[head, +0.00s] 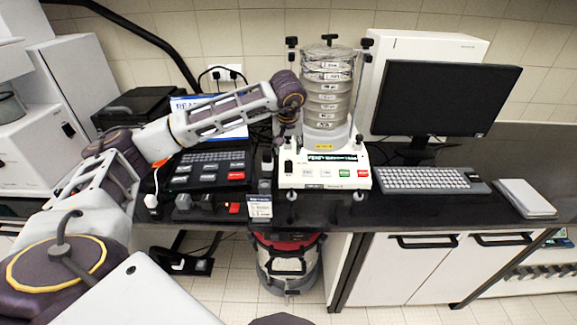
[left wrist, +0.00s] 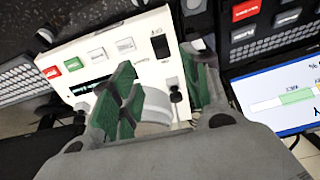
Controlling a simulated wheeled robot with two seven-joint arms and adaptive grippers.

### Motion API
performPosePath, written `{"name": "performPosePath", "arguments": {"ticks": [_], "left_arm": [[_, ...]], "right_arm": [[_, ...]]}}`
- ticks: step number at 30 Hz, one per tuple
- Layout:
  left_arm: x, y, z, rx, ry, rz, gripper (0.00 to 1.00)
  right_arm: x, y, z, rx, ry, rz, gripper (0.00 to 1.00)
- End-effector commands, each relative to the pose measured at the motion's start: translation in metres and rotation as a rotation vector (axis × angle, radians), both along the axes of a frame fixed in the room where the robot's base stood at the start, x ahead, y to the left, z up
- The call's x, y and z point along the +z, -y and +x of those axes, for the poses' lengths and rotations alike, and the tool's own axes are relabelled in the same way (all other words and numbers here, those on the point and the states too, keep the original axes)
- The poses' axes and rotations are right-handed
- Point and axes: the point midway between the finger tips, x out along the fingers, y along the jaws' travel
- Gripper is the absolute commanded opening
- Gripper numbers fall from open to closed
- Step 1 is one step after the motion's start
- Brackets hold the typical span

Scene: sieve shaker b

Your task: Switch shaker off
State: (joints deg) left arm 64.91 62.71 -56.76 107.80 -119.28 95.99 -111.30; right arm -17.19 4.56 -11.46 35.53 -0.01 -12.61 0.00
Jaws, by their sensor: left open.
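The shaker's white base (head: 325,182) stands on the dark bench with a stack of clear sieves (head: 328,88) on top. Its front panel carries a lit display (head: 327,157), a green button (head: 345,173), a red button (head: 363,173) and a black rocker switch (head: 288,167) at the left. In the left wrist view the panel shows turned round, with the rocker switch (left wrist: 160,46), green button (left wrist: 75,64) and red button (left wrist: 52,72). My left gripper (left wrist: 158,68) is open and empty, its green-padded fingers above the panel's switch end, apart from the switch. My right gripper is not in view.
A black control box (head: 210,170) with buttons and a blue-white screen (head: 207,103) stand left of the shaker. A keyboard (head: 430,180), monitor (head: 440,98) and notebook (head: 526,198) are to the right.

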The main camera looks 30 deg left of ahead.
Motion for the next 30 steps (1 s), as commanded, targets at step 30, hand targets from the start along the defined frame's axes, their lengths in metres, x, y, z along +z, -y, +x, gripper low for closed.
{"name": "performPosePath", "arguments": {"ticks": [30], "left_arm": [[-0.080, -0.017, 0.028, 0.001, -0.003, -0.004, 0.46]], "right_arm": [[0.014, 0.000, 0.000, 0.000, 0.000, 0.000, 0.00]]}}
